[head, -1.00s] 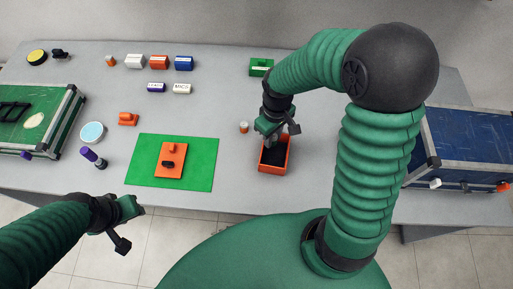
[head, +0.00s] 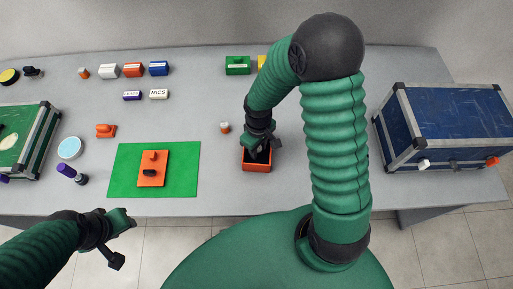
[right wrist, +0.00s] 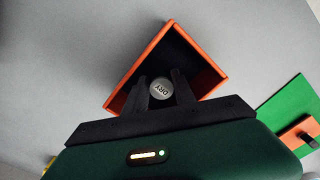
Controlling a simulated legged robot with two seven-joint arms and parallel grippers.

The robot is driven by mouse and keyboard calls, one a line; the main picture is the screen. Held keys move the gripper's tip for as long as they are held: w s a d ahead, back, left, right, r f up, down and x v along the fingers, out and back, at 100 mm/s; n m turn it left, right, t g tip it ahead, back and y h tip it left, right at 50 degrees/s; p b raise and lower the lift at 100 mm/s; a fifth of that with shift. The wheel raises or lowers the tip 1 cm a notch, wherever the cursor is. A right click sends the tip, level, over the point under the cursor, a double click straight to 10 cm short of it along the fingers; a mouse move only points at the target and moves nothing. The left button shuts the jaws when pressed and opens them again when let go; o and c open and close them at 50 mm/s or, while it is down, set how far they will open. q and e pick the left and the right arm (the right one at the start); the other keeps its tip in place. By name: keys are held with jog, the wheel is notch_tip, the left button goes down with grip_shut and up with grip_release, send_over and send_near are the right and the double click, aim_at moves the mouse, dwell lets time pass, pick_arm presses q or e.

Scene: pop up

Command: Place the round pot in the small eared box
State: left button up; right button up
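The small box (head: 257,168) is orange with a dark inside and stands on the table in front of my right arm. In the right wrist view the box (right wrist: 213,85) lies under my right gripper (right wrist: 161,84), whose fingers reach down into it. The round pot (right wrist: 161,89) shows there as a grey lettered top between the two dark fingers, which appear to touch it on both sides. In the head view my right gripper (head: 260,146) hides the pot. My left gripper (head: 127,222) hangs empty near the table's front edge; its finger gap is unclear.
A small orange-and-white pot (head: 224,128) stands just behind the box. A green mat (head: 189,158) with an orange block (head: 154,168) lies left. A large blue case (head: 450,118) stands right. Several small boxes line the back. Table between mat and orange box is clear.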

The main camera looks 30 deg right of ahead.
jog(key=o, duration=0.3)
jog(key=shift+d, duration=0.2)
jog(key=shift+a+r, duration=0.1)
jog(key=shift+a, duration=0.35)
jog(key=shift+r, duration=0.3)
notch_tip(320, 180, up, 11)
jog(key=p, duration=0.3)
pick_arm(q)
jog(key=v, duration=0.2)
jog(key=shift+w+r, duration=0.25)
jog(key=shift+r, duration=0.2)
pick_arm(e)
jog(key=s+a+r+m+t, duration=0.1)
jog(key=s+a+m+t, duration=0.1)
jog(key=s+a+m, duration=0.1)
jog(key=shift+s+a+r+t, duration=0.2)
jog(key=shift+s+a+t, duration=0.1)
jog(key=shift+s+a, duration=0.3)
pick_arm(q)
jog(key=shift+s, duration=0.1)
pick_arm(e)
jog(key=shift+s, duration=0.15)
